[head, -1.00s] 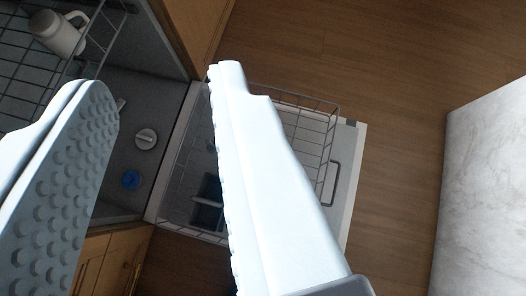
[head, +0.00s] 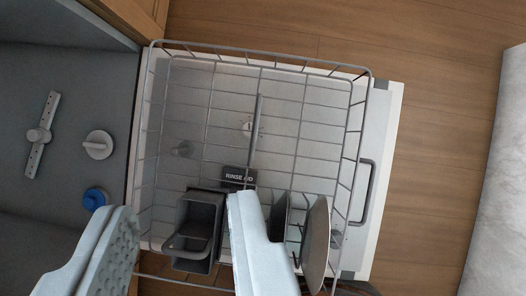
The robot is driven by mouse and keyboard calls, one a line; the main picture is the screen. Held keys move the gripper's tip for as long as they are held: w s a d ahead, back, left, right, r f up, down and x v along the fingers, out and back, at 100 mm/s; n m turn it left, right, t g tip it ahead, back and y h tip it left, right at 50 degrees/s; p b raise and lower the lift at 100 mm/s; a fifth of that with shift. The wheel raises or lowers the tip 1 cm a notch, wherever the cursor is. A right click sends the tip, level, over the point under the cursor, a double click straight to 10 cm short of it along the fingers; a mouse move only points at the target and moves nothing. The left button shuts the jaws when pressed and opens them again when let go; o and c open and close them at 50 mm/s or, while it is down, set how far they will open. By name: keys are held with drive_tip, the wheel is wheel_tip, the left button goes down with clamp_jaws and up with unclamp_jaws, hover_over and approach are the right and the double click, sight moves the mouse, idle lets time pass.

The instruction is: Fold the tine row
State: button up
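A wire dishwasher rack (head: 370,110) is pulled out over the open door, seen from above. The right fingertip appears just below the bar's near end, with no clear contact. That finger hides part of the rack's lower area.
A dark cutlery basket (head: 200,228) sits at the rack's lower left. A plate-like disc (head: 316,245) and a dark upright piece (head: 279,216) stand at the lower right. The tub at left holds a spray arm (head: 42,136), a white cap (head: 98,145) and a blue cap (head: 94,198).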

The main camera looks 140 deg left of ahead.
drive_tip(key=w+d+f+m+g, duration=0.1)
drive_tip(key=w+d+f+g, duration=0.15)
drive_tip(key=f, duration=1.05)
drive_tip(key=m+g+y, duration=0.1)
drive_tip(key=g+y, duration=0.1)
approach(255, 132)
drive_tip(key=f, duration=0.2)
drive_tip(key=a+f, duration=0.1)
drive_tip(key=f, duration=0.4)
drive_tip(key=shift+w+a+f, duration=0.15)
drive_tip(key=shift+w+f, duration=0.1)
drive_tip(key=shift+w, duration=0.15)
clamp_jaws()
